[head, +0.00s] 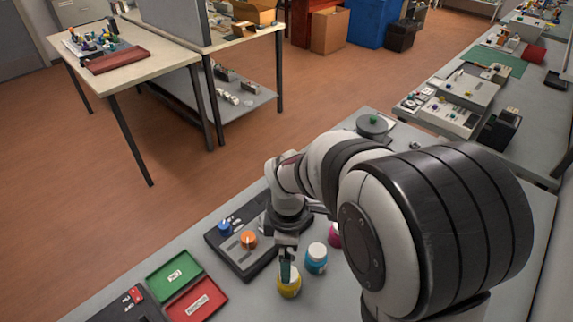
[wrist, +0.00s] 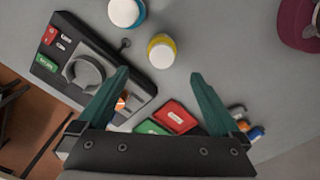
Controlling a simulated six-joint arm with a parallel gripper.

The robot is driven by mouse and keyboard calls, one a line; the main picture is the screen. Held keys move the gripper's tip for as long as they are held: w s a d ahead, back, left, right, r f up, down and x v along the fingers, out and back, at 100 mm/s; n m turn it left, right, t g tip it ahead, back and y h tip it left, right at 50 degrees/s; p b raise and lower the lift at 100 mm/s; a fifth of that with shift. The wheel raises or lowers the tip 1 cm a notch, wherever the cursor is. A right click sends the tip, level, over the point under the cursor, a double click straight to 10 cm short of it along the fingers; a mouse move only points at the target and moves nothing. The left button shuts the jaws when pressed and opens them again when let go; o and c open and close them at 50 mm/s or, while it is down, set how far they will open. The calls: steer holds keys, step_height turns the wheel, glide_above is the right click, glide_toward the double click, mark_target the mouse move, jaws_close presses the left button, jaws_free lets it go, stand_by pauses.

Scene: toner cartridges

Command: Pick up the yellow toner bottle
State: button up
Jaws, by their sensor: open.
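The yellow toner bottle (head: 289,287) stands upright on the grey bench in the head view. In the wrist view the yellow bottle (wrist: 162,52) shows its pale cap from above, just beyond the fingertips and roughly centred between them. My gripper (wrist: 158,73) is open, with its two teal fingers spread wide and nothing between them. In the head view my gripper (head: 287,270) points down over the yellow bottle and hides part of its top. I cannot tell the exact height of the gap.
A cyan bottle (head: 316,259) stands close beside the yellow one, and a magenta bottle (head: 335,235) is farther back. A dark grey station (head: 245,262) with knobs lies to the left. Green (head: 174,275) and red (head: 196,299) trays lie at front left.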

step_height(320, 180, down, 10)
steer(key=shift+s+d+f, duration=0.1)
steer(key=shift+s+d, duration=0.05)
steer(key=c, duration=1.4)
